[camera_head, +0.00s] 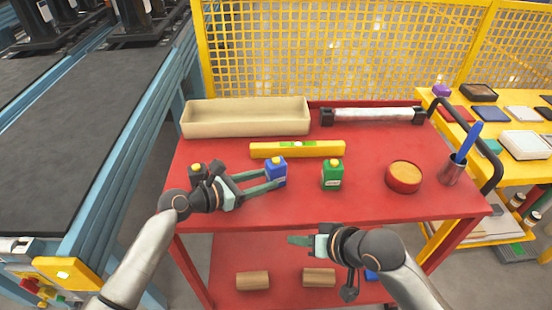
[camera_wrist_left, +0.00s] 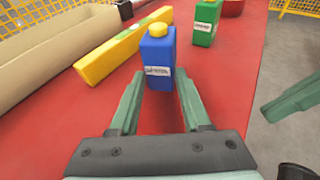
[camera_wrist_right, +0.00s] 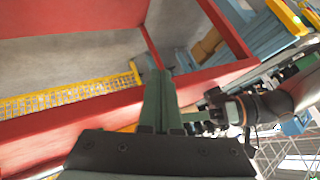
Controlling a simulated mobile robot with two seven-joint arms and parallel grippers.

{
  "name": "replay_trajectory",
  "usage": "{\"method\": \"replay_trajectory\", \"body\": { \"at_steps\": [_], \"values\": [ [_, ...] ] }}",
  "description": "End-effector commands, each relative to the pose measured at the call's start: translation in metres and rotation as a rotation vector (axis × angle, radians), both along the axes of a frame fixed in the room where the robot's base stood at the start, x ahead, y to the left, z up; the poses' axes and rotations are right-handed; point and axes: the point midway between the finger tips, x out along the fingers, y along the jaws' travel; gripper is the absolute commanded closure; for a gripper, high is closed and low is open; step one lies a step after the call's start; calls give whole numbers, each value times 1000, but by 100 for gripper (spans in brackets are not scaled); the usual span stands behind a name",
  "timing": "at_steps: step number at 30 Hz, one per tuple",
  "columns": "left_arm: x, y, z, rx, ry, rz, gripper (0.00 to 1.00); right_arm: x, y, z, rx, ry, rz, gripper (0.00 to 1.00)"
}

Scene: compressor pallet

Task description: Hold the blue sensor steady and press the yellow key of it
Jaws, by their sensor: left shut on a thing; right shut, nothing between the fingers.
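The blue sensor (camera_head: 276,175) stands upright on the red cart top with its yellow key (camera_head: 276,160) facing up. My left gripper (camera_head: 277,180) is shut on the sensor's sides, one finger on each side; the left wrist view shows the blue body (camera_wrist_left: 158,60) between the fingertips, with the yellow key (camera_wrist_left: 157,29) uncovered above them. My right gripper (camera_head: 290,240) is shut and empty, in front of the cart's front edge, apart from the sensor. The right wrist view shows its fingers (camera_wrist_right: 158,85) pressed together.
A green sensor (camera_head: 332,176) stands right of the blue one, a dark one (camera_head: 197,169) left, partly behind my left gripper. A yellow level (camera_head: 320,149) lies behind. A red round container (camera_head: 403,177) and pen cup (camera_head: 452,173) stand right. A beige bin (camera_head: 240,123) is at the back.

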Motion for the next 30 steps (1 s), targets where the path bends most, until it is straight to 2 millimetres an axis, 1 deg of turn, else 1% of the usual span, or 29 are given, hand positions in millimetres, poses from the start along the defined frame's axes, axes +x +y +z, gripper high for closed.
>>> {"method": "replay_trajectory", "body": {
  "at_steps": [1,5,7,8,11,12,15,18,21,25,30],
  "values": [
    [0,0,0,0,0,0,84,4,1,16,-9,9,16,100],
    [0,0,0,0,0,0,84,8,3,44,-37,66,27,100],
    [0,0,0,0,0,0,84,19,3,59,-47,81,10,100],
    [0,0,0,0,0,0,84,27,3,66,-47,85,-3,100],
    [0,0,0,-1,-1,0,84,58,8,93,-30,77,-59,100],
    [0,0,0,-1,-1,0,84,72,10,105,-19,74,-84,100],
    [0,0,0,-1,-1,0,84,101,17,137,7,63,-138,100],
    [0,0,0,0,0,0,84,123,24,166,30,57,-179,100],
    [0,0,0,0,0,0,84,137,30,190,49,54,-209,100],
    [0,0,0,0,0,0,84,146,35,210,63,53,-231,100],
    [0,0,0,0,0,0,84,150,37,218,68,53,-240,100]
  ]
}}
